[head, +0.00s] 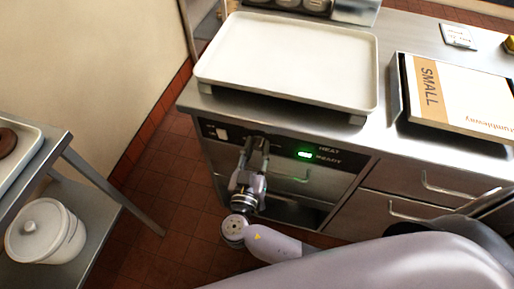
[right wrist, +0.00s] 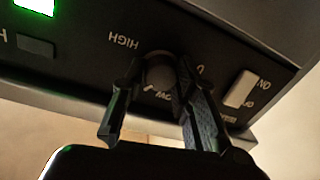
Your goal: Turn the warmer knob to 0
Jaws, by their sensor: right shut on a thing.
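The warmer knob (right wrist: 160,74) is a round dark knob on the warmer's black front panel (right wrist: 75,48) in the right wrist view. The word HIGH is printed on its left and a partly covered 0 on its right, both inverted. My right gripper (right wrist: 158,84) has one finger on each side of the knob and is shut on it. The knob's pointer cannot be made out. In the head view my right gripper (head: 257,142) reaches the panel and hides the knob. A green light (head: 305,155) glows beside HEAT READY. My left gripper is not in view.
A pale tray (head: 285,32) lies on top of the warmer. A white switch (right wrist: 241,89) is close to the right finger in the wrist view. A SMALL box (head: 465,95) lies on the counter at right. A shelf with a white pot (head: 45,232) stands at left.

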